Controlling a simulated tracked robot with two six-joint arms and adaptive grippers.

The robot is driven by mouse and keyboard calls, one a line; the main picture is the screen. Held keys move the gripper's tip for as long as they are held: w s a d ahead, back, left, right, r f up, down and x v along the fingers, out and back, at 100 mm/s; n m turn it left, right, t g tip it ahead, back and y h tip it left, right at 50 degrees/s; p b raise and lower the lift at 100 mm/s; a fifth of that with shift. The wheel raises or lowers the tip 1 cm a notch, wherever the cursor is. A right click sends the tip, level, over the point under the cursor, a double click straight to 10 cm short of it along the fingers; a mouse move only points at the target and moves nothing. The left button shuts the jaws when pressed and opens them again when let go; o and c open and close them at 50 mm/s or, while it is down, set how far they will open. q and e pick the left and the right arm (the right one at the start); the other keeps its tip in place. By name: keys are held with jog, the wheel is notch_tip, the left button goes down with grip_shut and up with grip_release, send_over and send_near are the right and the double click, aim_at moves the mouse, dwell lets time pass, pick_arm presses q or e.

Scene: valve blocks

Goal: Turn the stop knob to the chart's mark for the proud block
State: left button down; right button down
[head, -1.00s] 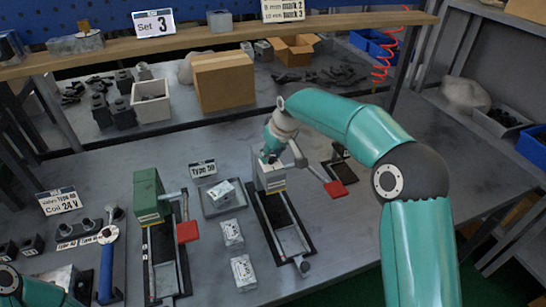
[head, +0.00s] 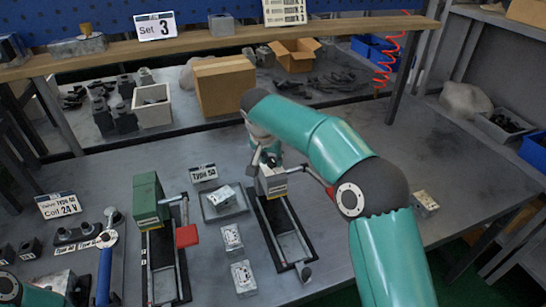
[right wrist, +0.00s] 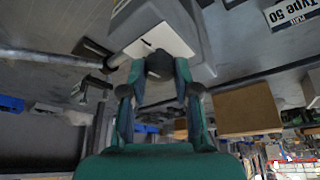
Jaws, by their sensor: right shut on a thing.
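The right fixture has a grey block (head: 271,183) at the back of a black-edged rail (head: 284,238). My right gripper (head: 265,160) is at the far upper side of this block in the head view. In the right wrist view its fingers (right wrist: 158,80) are closed on a small dark round knob (right wrist: 160,63) against the block's pale face. Markings around this knob cannot be made out. A placard (head: 285,10) on the shelf carries "mm" lines with mark numbers, too small to read surely. Metal blocks (head: 231,238) (head: 243,277) lie between the fixtures. My left gripper is out of view.
The left fixture has a green block (head: 147,200) and a red-handled lever (head: 187,236). A tray (head: 211,213) holds another metal block (head: 222,197). A further block (head: 425,204) lies on the right. A lever rod stands close beside my right gripper. The table's right side is mostly clear.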

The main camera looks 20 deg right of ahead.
jog(key=shift+w+r+m, duration=0.1)
jog(key=shift+m, duration=0.7)
jog(key=shift+h, duration=0.3)
jog(key=c, duration=0.9)
grip_release()
jog(key=shift+o, duration=0.2)
jog(key=shift+g, duration=0.3)
jog(key=shift+a, duration=0.1)
jog(key=v, duration=1.1)
jog(key=shift+s+r, duration=0.2)
jog(key=shift+r, duration=0.1)
